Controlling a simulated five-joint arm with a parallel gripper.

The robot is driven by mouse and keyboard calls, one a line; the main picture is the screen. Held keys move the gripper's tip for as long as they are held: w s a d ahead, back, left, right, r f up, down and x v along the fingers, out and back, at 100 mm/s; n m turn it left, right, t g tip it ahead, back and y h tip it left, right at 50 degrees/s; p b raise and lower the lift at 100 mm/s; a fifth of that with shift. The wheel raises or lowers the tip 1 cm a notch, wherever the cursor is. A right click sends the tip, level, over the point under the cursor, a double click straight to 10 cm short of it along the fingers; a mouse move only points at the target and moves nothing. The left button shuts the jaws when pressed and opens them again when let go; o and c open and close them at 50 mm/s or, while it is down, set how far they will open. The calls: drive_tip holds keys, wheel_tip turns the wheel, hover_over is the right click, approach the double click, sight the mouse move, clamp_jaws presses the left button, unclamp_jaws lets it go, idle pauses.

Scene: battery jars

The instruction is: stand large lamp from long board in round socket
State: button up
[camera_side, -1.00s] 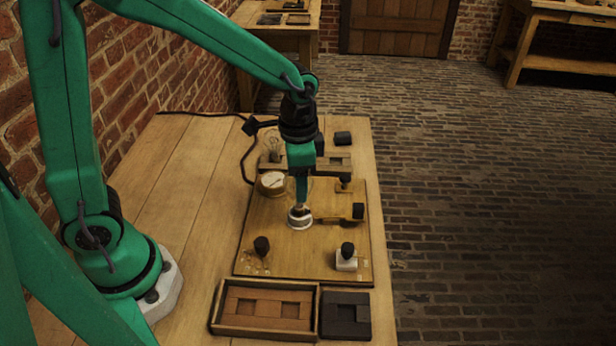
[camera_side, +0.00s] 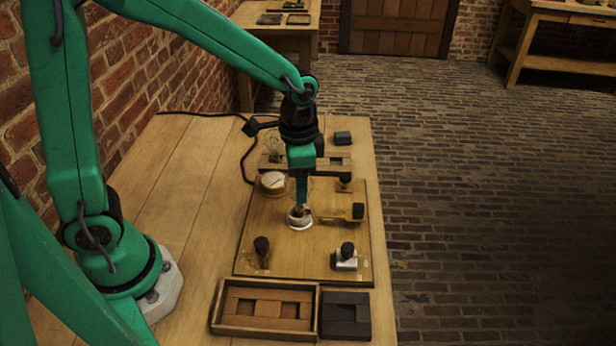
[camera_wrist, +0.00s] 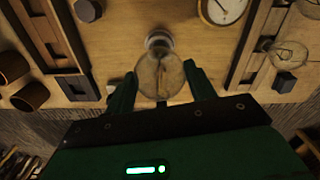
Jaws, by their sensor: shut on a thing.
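The large lamp, a clear glass bulb (camera_wrist: 160,76), is between the two green fingers of my gripper (camera_wrist: 160,90) in the wrist view. My gripper is shut on it. Its narrow end points to the top of that view, at a pale round fitting. In the side view my gripper (camera_side: 301,205) is low over the round socket (camera_side: 299,225), a white ring on the wooden panel. I cannot tell whether the lamp's base is seated in it. The long board (camera_side: 305,161) lies behind the panel, with openings in it.
A round dial (camera_side: 272,183) sits at the panel's back left. Knobs stand at the front left (camera_side: 262,246) and front right (camera_side: 347,250). A wooden tray (camera_side: 216,308) and a dark block (camera_side: 345,316) lie in front. Another glass bulb (camera_wrist: 290,54) shows at right in the wrist view.

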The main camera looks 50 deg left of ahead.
drive_tip(key=shift+f, duration=0.45)
drive_tip(key=o, duration=0.8)
drive_tip(key=shift+r, duration=5.5)
